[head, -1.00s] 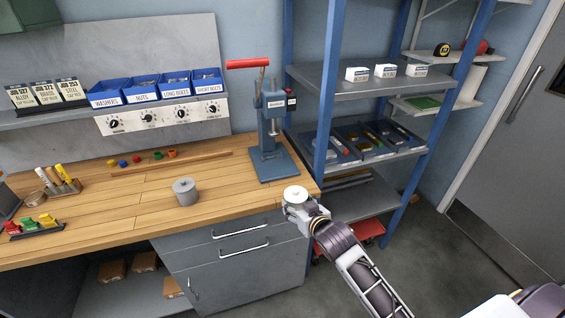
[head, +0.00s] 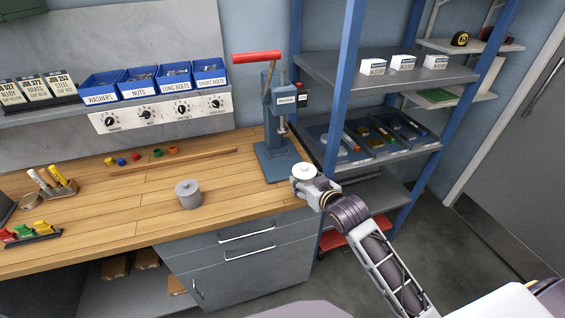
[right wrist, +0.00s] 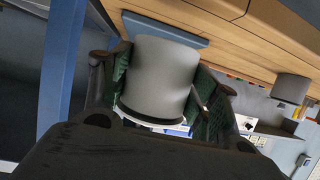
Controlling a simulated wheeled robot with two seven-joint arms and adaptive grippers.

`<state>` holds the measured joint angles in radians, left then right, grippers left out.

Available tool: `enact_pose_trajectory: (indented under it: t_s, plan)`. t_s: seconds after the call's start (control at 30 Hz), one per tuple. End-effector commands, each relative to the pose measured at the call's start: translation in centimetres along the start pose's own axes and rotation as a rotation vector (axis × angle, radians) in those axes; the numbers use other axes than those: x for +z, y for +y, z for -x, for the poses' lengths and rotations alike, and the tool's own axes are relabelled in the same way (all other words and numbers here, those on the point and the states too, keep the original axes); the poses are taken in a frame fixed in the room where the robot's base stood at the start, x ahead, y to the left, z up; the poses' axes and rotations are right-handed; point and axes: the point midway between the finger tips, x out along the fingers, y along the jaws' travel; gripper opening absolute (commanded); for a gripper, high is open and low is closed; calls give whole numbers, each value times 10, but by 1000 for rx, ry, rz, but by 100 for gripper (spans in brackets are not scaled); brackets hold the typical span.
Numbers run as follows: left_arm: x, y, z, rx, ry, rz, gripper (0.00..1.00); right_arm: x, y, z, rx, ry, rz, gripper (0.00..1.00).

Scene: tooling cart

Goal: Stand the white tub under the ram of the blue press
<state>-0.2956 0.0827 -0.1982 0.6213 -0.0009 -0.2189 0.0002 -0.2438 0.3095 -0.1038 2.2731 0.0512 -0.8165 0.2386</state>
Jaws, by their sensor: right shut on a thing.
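The blue press (head: 267,128) stands on the back right of the wooden bench, its ram above its base plate, its red handle up. My right gripper (head: 306,181) is shut on the white tub (head: 304,170), which is upright with its lid and knob up. In the head view the tub shows just in front and right of the press base, beside the bench's right end. In the right wrist view the tub (right wrist: 160,80) sits between both fingers, with part of the blue base behind it. The height of the tub over the bench cannot be told. My left gripper is not in view.
A grey lidded tub (head: 188,195) stands on the bench left of the press. A blue-post shelf rack (head: 340,100) rises close to the right of the press. A wooden strip (head: 195,159) and small coloured caps lie at the back.

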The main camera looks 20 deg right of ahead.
Motion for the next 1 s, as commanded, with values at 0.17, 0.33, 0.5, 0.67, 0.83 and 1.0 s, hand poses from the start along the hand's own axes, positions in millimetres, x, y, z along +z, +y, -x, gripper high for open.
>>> enact_pose_trajectory:
  t_s: [0.17, 0.33, 0.5, 0.67, 0.83, 1.0]
  plan:
    - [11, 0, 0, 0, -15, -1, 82, 0, 0, 0, 0, 1, 0, 37]
    - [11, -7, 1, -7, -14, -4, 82, -2, 0, -5, 0, 1, -1, 37]
    - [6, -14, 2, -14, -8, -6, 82, -8, 0, -17, 0, 2, -1, 37]
    - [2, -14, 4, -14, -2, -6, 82, -14, 0, -31, 1, 2, -1, 37]
    - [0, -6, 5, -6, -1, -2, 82, -20, 0, -47, 0, 2, -1, 37]
    - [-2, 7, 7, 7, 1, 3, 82, -27, 0, -62, 0, 2, -1, 37]
